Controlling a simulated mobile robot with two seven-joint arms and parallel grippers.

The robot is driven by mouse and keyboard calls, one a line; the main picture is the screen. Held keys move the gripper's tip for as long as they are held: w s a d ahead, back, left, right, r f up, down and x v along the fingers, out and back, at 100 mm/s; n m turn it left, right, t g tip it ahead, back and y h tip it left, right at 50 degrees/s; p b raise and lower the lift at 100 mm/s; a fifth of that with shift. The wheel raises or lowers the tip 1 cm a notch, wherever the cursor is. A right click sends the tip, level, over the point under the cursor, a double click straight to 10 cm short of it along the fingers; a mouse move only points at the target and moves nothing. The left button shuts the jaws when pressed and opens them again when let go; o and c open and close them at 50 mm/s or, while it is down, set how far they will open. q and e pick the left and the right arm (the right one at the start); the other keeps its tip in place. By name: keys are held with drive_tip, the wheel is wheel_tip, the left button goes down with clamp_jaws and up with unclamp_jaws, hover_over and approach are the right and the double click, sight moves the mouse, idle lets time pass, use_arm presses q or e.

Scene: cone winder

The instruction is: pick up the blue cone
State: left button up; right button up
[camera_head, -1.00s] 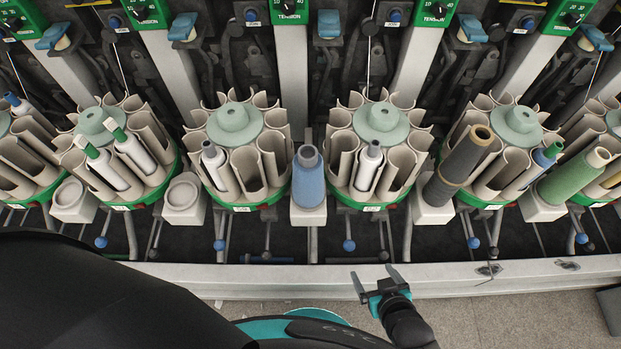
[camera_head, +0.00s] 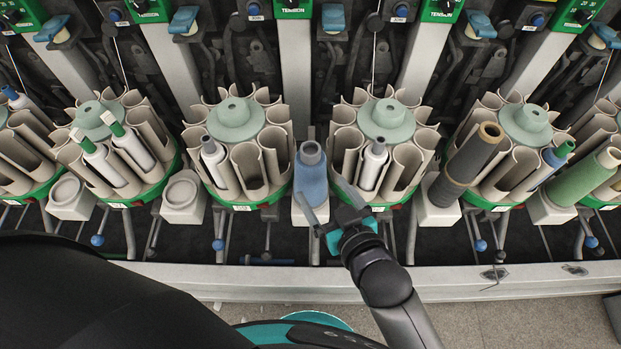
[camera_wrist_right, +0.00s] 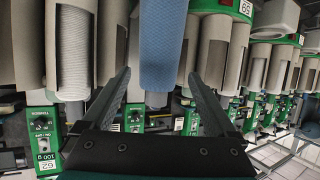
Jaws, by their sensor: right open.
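The blue cone (camera_head: 311,175) stands on a light peg block (camera_head: 309,217) between two round magazines, near the middle of the head view. In the right wrist view the blue cone (camera_wrist_right: 163,45) shows upside down, with gaps between it and each finger. My right gripper (camera_head: 317,188) is open and empty at the near side of the cone; its fingertips (camera_wrist_right: 160,76) lie to either side of it in the wrist view. How deep the cone is between the fingers I cannot tell. My left gripper is out of view.
Round magazines with small bobbins stand on both sides, the left one (camera_head: 233,115) and the right one (camera_head: 386,115) close to the cone. A dark grey cone (camera_head: 465,165) and a green cone (camera_head: 583,180) stand further right. A pale metal rail (camera_head: 250,283) runs along the front.

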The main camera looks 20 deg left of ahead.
sight(316, 179)
drive_tip(key=x, duration=0.3)
drive_tip(key=shift+w+a+f+b, duration=0.15)
drive_tip(key=shift+w+b, duration=0.1)
drive_tip(key=shift+b, duration=0.15)
drive_tip(key=b+x, duration=0.1)
drive_tip(key=x, duration=0.3)
drive_tip(key=shift+w+a+b, duration=0.1)
drive_tip(key=shift+w+b, duration=0.1)
drive_tip(key=shift+b, duration=0.15)
drive_tip(key=shift+w+a, duration=0.2)
drive_tip(key=shift+w, duration=0.05)
drive_tip(key=shift+c, duration=0.7)
drive_tip(key=c, duration=0.9)
drive_tip(key=shift+c, duration=0.4)
